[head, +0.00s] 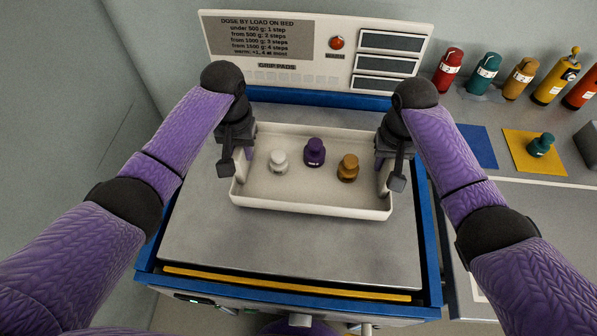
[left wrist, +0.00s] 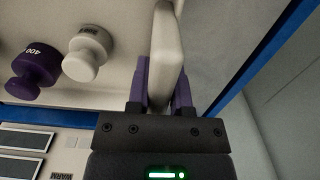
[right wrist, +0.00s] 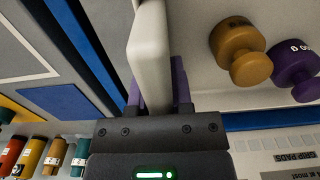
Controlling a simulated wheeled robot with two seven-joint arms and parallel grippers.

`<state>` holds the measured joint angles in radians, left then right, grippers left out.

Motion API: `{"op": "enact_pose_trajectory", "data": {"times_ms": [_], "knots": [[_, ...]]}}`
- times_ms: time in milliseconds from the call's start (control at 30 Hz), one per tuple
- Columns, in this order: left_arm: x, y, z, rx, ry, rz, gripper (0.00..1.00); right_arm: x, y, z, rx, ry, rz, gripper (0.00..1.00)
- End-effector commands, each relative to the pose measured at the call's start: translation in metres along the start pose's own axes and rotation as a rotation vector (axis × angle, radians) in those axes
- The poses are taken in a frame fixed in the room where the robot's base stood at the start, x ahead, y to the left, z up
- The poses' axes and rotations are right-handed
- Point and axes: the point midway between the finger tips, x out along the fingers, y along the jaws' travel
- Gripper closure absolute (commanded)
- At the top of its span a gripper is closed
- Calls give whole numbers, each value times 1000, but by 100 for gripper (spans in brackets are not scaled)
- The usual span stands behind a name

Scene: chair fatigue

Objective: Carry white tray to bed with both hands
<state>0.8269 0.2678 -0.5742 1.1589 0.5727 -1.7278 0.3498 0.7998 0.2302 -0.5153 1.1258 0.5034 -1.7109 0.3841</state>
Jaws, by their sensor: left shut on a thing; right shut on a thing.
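The white tray (head: 310,211) is level over the grey bed (head: 290,250) with its blue frame. I cannot tell whether its underside touches the bed. It holds a white weight (head: 279,163), a purple weight (head: 315,152) and an orange-brown weight (head: 348,168), all upright. My left gripper (head: 237,165) is shut on the tray's left wall, which also shows between its fingers in the left wrist view (left wrist: 167,60). My right gripper (head: 385,172) is shut on the tray's right wall, seen in the right wrist view (right wrist: 151,60).
A panel (head: 315,50) with dose text, a red button (head: 337,43) and dark displays stands behind the bed. On the right counter are several coloured bottles (head: 485,73), a blue mat (head: 477,146) and a yellow mat (head: 520,165) with a teal weight (head: 541,145).

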Motion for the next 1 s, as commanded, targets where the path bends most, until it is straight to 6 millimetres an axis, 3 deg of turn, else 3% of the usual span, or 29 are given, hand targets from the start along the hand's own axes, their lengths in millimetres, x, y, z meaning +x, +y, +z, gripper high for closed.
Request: {"op": "enact_pose_trajectory", "data": {"times_ms": [233, 267, 400, 433, 867, 1000], "knots": [[12, 0, 0, 0, 1, 0, 100, 12, 0, 0, 0, 0, 1, 100], [13, 0, 0, 0, -1, 0, 72, 13, 0, 0, 0, -1, 1, 72], [12, 0, 0, 0, 0, 0, 42, 12, 0, 0, 0, 0, 1, 42], [12, 0, 0, 0, 0, 0, 38, 12, 0, 0, 0, 0, 1, 38], [12, 0, 0, 0, 0, 0, 38, 12, 0, 0, 0, 0, 0, 38], [-2, 0, -1, 1, 4, 2, 38, 12, 0, 0, 0, 0, 0, 38]]}}
